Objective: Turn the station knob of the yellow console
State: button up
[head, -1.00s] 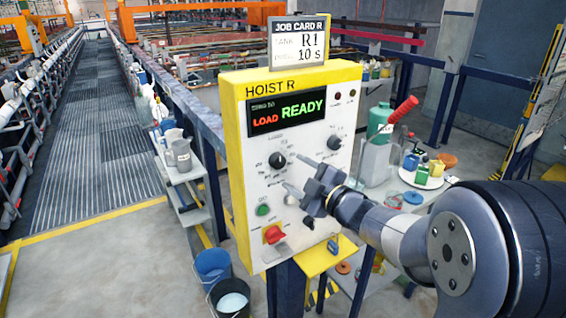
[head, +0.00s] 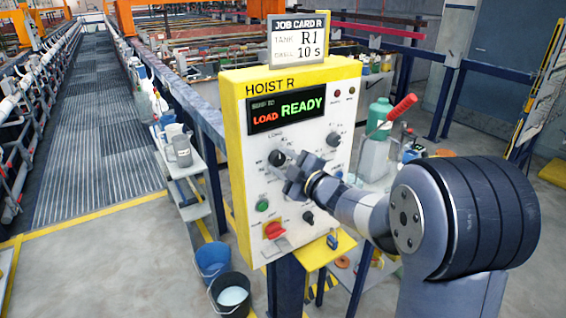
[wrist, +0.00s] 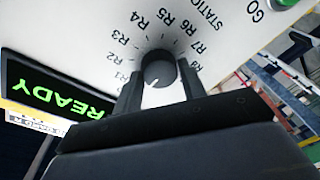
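The yellow console (head: 240,160), marked HOIST R, has a white face and a display (head: 290,107) reading LOAD in red and READY in green. Its station knob (wrist: 159,69) is dark and round, ringed by labels including R1 to R8. A white mark on the knob points toward the bottom of the wrist view, below R1. My gripper (head: 289,172) is at the console face by the upper-left knob (head: 277,157). In the wrist view its open fingers (wrist: 160,80) straddle the station knob, with a small gap at the left; contact at the right is unclear.
A job card (head: 298,40) above the console reads tank R1, 10 S. Another knob (head: 333,139), a green button (head: 262,205), a red switch (head: 274,230) and a lower black knob (head: 308,217) share the face. Two buckets (head: 231,293) stand on the floor at left.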

jog(key=c, duration=0.5)
jog(key=shift+m, duration=0.3)
jog(key=shift+f+m+t+b, duration=0.1)
jog(key=shift+m+t+b, duration=0.25)
jog(key=shift+m, duration=2.35)
jog(key=o, duration=1)
